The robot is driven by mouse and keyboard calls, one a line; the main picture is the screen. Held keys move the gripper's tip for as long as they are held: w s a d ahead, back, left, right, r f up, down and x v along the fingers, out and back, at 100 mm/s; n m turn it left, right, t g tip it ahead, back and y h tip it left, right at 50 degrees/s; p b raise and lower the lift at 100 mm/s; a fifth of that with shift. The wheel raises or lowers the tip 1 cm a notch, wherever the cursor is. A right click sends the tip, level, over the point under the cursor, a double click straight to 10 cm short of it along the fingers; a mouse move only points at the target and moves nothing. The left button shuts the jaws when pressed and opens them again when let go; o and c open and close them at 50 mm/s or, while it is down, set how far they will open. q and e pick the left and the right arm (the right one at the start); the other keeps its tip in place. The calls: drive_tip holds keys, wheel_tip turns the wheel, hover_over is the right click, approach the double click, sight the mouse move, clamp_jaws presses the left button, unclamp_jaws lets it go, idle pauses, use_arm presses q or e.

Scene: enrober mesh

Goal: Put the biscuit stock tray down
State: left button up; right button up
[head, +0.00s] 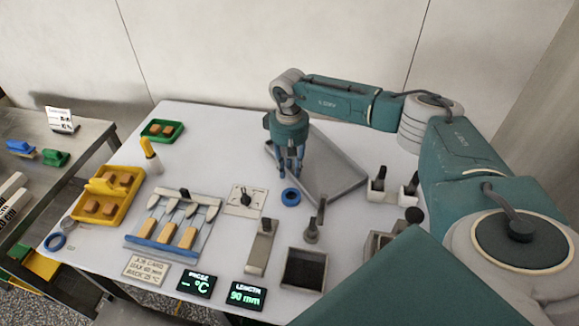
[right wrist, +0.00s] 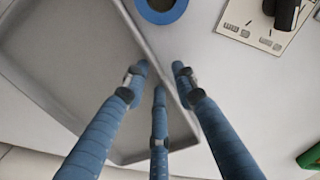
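Two trays hold brown biscuit-like blocks: a small green tray (head: 151,137) at the table's back left and a larger yellow tray (head: 82,213) at the left. No label shows which is the biscuit stock tray. Both rest on the white table. My right gripper (head: 290,172) points down beside the left edge of a large empty grey tray (head: 325,172). In the right wrist view its blue fingers (right wrist: 160,75) are apart, with the grey tray's rim (right wrist: 150,62) running below or between them; contact is unclear. A green edge (right wrist: 310,157) shows lower right there. My left gripper is out of view.
A blue ring (head: 291,197) lies just in front of my right gripper. A rack with biscuits and spatula-like pieces (head: 150,247), a switch plate (head: 245,200) and a dark bin (head: 303,270) stand nearer. Free white table lies between the green tray and the grey tray.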

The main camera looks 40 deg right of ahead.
drive_tip(key=shift+r, duration=0.3)
wheel_tip(320, 180, up, 11)
drive_tip(key=b, duration=0.3)
drive_tip(key=shift+r+b, duration=0.2)
drive_tip(key=shift+b, duration=0.2)
drive_tip(key=shift+c, duration=1.1)
drive_tip(key=s+f+m+t+b, duration=0.1)
drive_tip(key=f+m+b, duration=0.1)
drive_tip(key=m, duration=1)
drive_tip(key=s+f+m+t+b, duration=0.1)
drive_tip(key=f+m+t+b, duration=0.1)
drive_tip(key=m, duration=1)
drive_tip(key=s+f+m+t+b, duration=0.1)
drive_tip(key=f+m+b, duration=0.1)
drive_tip(key=m, duration=1)
drive_tip(key=shift+a+f+t, duration=0.25)
drive_tip(key=shift+f+t, duration=0.15)
drive_tip(key=shift+f, duration=0.25)
drive_tip(key=p+x, duration=0.1)
drive_tip(key=x, duration=0.3)
drive_tip(key=shift+w+a, duration=0.15)
drive_tip(key=shift+w, duration=0.1)
drive_tip(key=shift+w+f, duration=0.2)
drive_tip(key=shift+f, duration=0.3)
drive_tip(key=shift+r, duration=0.1)
clamp_jaws()
